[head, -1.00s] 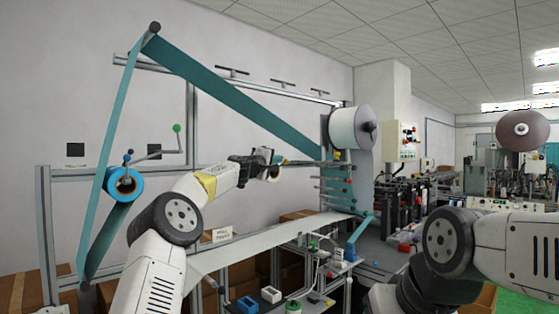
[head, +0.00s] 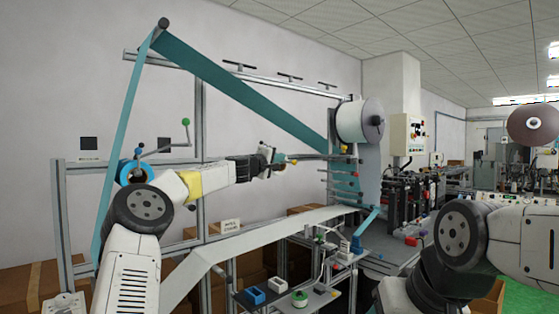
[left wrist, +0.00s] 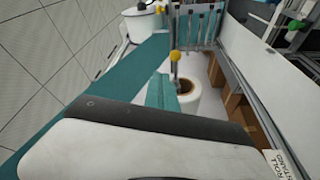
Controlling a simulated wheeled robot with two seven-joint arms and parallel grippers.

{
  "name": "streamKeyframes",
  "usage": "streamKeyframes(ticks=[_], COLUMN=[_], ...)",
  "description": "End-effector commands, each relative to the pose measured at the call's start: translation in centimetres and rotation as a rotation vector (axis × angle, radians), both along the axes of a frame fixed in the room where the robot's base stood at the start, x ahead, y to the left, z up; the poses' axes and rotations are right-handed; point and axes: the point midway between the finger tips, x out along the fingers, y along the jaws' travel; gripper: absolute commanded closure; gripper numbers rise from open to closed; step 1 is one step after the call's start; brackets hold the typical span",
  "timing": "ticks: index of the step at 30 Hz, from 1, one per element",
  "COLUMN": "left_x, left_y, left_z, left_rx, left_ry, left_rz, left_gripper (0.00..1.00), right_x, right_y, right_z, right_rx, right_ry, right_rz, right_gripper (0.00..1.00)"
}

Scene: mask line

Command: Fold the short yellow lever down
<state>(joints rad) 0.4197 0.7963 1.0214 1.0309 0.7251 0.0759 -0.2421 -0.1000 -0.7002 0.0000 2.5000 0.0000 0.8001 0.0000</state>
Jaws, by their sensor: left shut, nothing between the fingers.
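In the left wrist view a yellow knob (left wrist: 174,55) sits on a short grey stem in front of a white roll (left wrist: 187,98) with a brown core. Another yellow knob (head: 344,149) is by the big white roll; one shows small at the top of the left wrist view (left wrist: 158,8). I cannot tell for sure which belongs to the short lever. My left gripper (head: 281,162) is shut and empty, close beside the nearer knob; contact is unclear. My right gripper is out of view.
A teal web (head: 245,90) slants above my left arm to the big white roll (head: 360,122). A green-knobbed crank (head: 186,122) stands at the left. A white web (head: 265,232) runs below. Small boxes (head: 254,295) lie on the lower shelf.

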Motion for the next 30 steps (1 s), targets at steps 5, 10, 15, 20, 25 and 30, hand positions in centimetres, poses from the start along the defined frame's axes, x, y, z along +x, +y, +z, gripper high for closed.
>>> streamKeyframes(ticks=[5,10,15,20,25,30], left_x=[-1.8,-2.8,-3.0,-3.0,-3.6,-8.0], left_y=[1.0,1.3,1.4,1.4,0.2,-7.0], left_z=[-0.3,-0.2,-0.2,-0.2,-0.1,-0.8], left_rx=[-0.001,0.002,0.002,0.002,0.029,0.223], left_ry=[0.002,-0.002,-0.003,-0.003,-0.007,-0.022], left_rz=[0.000,-0.001,0.000,-0.001,-0.018,-0.126], left_gripper=[1.00,1.00,1.00,1.00,1.00,1.00], right_x=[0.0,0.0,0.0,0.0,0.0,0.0], right_y=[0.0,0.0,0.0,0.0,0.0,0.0], right_z=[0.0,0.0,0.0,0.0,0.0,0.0], right_rx=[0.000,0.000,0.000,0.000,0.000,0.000], right_ry=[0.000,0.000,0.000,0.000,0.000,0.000], right_rz=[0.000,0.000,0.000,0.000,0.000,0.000], right_gripper=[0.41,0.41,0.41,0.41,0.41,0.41])
